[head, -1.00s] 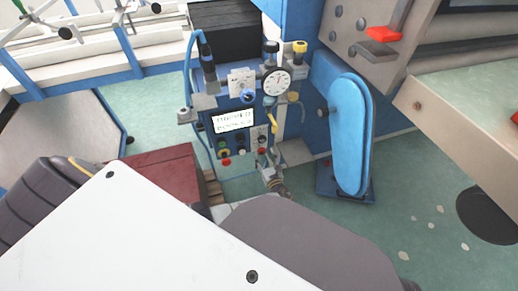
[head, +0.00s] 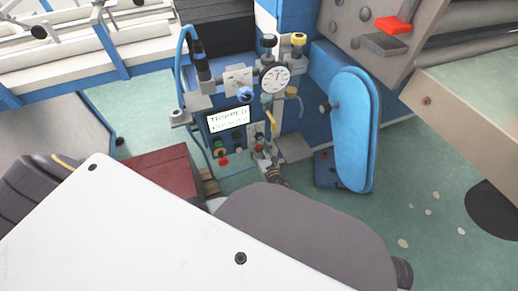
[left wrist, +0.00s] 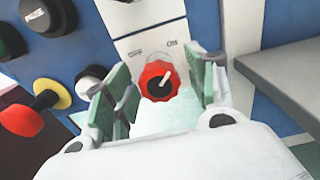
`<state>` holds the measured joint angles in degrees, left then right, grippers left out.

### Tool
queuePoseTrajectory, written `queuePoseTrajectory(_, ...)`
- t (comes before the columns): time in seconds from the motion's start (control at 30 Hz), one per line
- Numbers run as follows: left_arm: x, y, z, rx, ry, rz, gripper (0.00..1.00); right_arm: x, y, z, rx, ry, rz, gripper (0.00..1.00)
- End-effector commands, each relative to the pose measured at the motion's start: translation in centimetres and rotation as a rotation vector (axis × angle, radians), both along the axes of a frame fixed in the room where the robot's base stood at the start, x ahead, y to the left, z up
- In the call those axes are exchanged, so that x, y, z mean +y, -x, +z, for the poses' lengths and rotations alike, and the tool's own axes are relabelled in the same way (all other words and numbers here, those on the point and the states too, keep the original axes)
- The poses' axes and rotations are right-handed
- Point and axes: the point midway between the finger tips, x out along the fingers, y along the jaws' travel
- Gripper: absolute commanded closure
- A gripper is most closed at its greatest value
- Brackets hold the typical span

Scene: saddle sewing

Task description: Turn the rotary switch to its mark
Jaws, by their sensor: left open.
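The rotary switch (left wrist: 152,84) has a red ring, a dark centre and a white pointer, on a pale plate in the left wrist view. Its pointer is tilted up and right, roughly toward the right-hand of two small printed marks (left wrist: 172,43). My left gripper (left wrist: 165,95) is open, with one green-padded finger on each side of the switch. I cannot tell whether either finger touches it. In the head view my left gripper (head: 264,160) is small, at the lower part of the control panel (head: 211,135). My right gripper is not in view.
A lit display (head: 228,119) and a round gauge (head: 275,79) are above the gripper. A red mushroom button (left wrist: 22,120) and other buttons lie left of the switch. A grey ledge (left wrist: 285,75) is close on the right. A blue rounded guard (head: 352,130) stands right of the panel.

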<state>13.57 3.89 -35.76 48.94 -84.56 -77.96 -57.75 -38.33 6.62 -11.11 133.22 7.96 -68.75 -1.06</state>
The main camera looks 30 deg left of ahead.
Motion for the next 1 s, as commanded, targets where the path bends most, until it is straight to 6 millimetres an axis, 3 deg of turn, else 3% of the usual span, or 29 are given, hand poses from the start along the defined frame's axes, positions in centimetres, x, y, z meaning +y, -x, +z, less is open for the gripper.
queuePoseTrajectory(0.07,0.0,0.0,0.0,0.0,0.0,0.0,0.48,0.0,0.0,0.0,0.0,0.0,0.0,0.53)
queuePoseTrajectory(0.4,0.0,0.0,0.0,0.0,0.0,0.0,0.9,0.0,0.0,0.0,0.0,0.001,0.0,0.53)
queuePoseTrajectory(1.0,0.0,-0.1,-0.1,-0.123,0.108,0.001,0.9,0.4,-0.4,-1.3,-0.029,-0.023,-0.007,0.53)
